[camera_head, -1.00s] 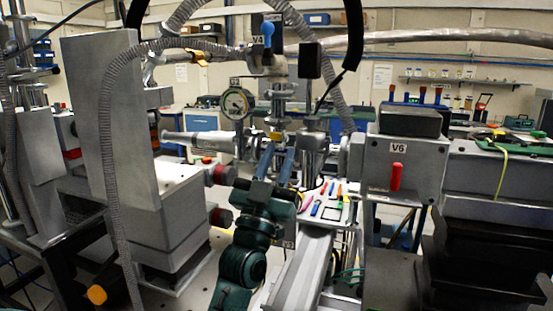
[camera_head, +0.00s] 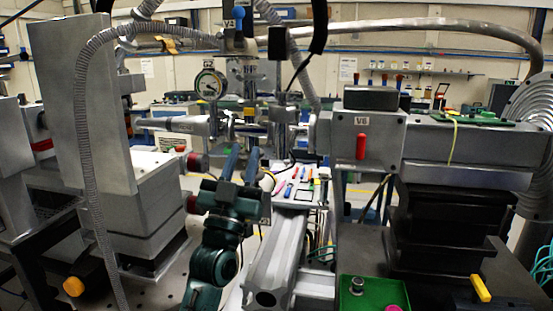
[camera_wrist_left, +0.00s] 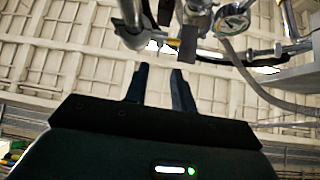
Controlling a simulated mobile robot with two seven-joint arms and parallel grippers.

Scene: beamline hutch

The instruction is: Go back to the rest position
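My left gripper (camera_head: 240,158) stands upright in the middle of the head view, its blue fingers pointing up and spread apart with nothing between them. It is in front of the vertical post and fittings below the round gauge (camera_head: 210,83). In the left wrist view the two fingers of the left gripper (camera_wrist_left: 160,75) also show apart and empty, with the gauge (camera_wrist_left: 233,17) and pipework beyond. I cannot tell whether anything touches it. My right gripper is not in view.
A large grey block (camera_head: 83,95) with a hose stands left. The V6 box (camera_head: 368,141) with a red handle stands right. A table with small tools (camera_head: 301,188) lies behind the rail (camera_head: 275,265). A green tray (camera_head: 372,292) is at lower right.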

